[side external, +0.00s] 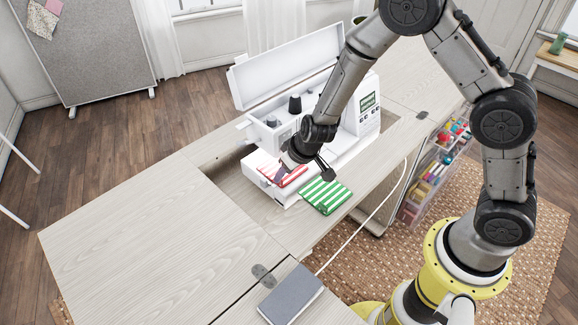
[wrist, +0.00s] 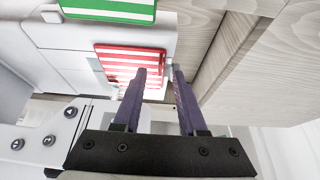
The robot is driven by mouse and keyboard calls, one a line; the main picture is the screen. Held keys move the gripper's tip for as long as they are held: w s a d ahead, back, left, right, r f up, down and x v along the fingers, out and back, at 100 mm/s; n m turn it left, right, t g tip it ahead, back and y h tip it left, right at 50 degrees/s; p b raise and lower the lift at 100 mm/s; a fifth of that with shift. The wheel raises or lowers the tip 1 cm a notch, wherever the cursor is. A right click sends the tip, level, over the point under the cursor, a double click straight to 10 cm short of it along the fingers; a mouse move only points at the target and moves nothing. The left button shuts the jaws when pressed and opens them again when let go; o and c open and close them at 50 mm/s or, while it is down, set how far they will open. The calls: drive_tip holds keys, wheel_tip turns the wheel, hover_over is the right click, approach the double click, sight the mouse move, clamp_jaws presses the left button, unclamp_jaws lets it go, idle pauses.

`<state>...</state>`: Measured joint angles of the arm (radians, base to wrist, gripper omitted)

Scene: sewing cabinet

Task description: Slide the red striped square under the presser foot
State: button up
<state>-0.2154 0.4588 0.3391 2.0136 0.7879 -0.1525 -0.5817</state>
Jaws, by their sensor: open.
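The red and white striped square (side external: 294,174) lies on the white bed of the sewing machine (side external: 267,134), partly hidden by my gripper in the side view. It also shows in the wrist view (wrist: 118,58), just beyond and left of my fingertips. The presser foot is hidden in both views. A green striped square (side external: 326,194) lies in front of the machine bed.
The machine sits in a recessed opening of the wooden cabinet top (side external: 150,222). A white cable (side external: 368,220) runs down past the front. The left cabinet top is clear.

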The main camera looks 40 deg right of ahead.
drive_tip(key=shift+v, duration=2.45)
drive_tip(key=shift+d, duration=0.1)
wheel_tip(320, 180, up, 19)
drive_tip(key=d+t+y, duration=0.1)
drive_tip(key=d+t, duration=0.1)
drive_tip(key=t, duration=0.2)
drive_tip(key=s+r+n+y, duration=0.2)
drive_tip(key=s+r, duration=0.6)
drive_tip(key=s, duration=0.2)
drive_tip(key=s+d+f+m+g+h, duration=0.1)
drive_tip(key=s+d+f, duration=0.1)
drive_tip(key=s, duration=0.6)
drive_tip(key=s+d+f+m+g+h, duration=0.1)
drive_tip(key=s+d+f+g, duration=0.1)
drive_tip(key=s, duration=0.5)
drive_tip(key=shift+s+d+f+g+h, duration=0.3)
drive_tip(key=shift+s+d+f+h, duration=0.1)
drive_tip(key=shift+d+f, duration=0.25)
